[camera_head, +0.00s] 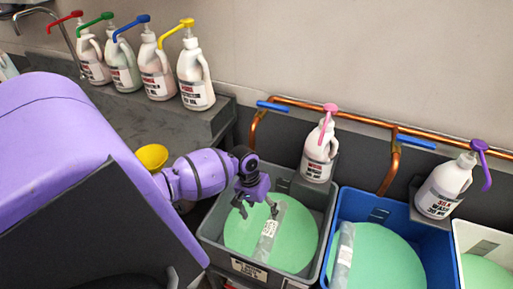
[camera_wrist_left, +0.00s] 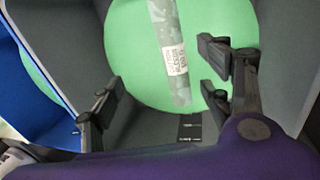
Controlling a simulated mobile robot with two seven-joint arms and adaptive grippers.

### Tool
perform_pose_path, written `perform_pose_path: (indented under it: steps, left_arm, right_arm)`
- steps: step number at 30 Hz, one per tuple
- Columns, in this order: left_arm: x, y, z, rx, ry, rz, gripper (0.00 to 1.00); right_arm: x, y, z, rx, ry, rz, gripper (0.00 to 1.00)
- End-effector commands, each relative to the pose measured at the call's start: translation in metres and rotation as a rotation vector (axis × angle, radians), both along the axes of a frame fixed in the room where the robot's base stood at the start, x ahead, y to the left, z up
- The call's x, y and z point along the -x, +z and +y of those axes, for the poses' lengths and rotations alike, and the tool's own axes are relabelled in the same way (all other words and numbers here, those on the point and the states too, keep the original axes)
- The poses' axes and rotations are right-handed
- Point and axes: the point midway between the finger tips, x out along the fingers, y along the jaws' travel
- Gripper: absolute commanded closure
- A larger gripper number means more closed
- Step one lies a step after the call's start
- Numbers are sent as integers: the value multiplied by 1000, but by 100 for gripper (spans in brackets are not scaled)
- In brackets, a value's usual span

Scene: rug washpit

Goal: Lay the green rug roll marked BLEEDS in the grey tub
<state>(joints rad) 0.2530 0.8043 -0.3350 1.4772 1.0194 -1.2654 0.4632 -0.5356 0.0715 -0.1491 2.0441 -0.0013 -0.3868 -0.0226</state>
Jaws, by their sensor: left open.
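A pale grey-green roll (camera_head: 269,236) with a white label lies in the grey tub (camera_head: 320,222), on a round light-green surface (camera_head: 239,236). It also shows in the left wrist view (camera_wrist_left: 165,22); its label print is too small to read. My left gripper (camera_head: 258,212) is open over the grey tub, close to the roll. In the left wrist view its fingers (camera_wrist_left: 160,80) are spread wide, with the roll's labelled end showing between them and clear of both. My right gripper is not in view.
A blue tub (camera_head: 440,238) holding another pale roll (camera_head: 343,262) stands right of the grey one, then a white tub (camera_head: 490,232). Pump bottles, one with a pink pump (camera_head: 320,150), stand behind. A copper pipe (camera_head: 350,118) runs along the wall. A yellow bowl (camera_head: 151,157) is left.

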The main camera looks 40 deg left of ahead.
Motion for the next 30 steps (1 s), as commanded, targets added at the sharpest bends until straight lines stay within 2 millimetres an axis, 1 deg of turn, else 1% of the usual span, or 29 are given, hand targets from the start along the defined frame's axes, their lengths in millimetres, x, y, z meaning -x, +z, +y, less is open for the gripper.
perform_pose_path:
  steps: [1, 9, 15, 18, 21, 30]
  left_arm:
    - [2, -2, -10, -1, -19, 5, 29]
    - [3, 15, -59, -2, -103, 6, 29]
    - [-8, 39, -87, -2, -131, 1, 29]
    - [-12, 49, -96, -2, -135, 2, 29]
    - [-14, 55, -102, -2, -138, 3, 29]
    - [-16, 60, -107, -3, -141, 5, 29]
  right_arm:
    - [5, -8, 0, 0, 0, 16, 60]
    - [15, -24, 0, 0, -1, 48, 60]
    - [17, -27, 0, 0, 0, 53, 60]
    - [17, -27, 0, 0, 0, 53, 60]
    - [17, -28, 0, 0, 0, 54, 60]
    - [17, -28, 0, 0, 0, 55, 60]
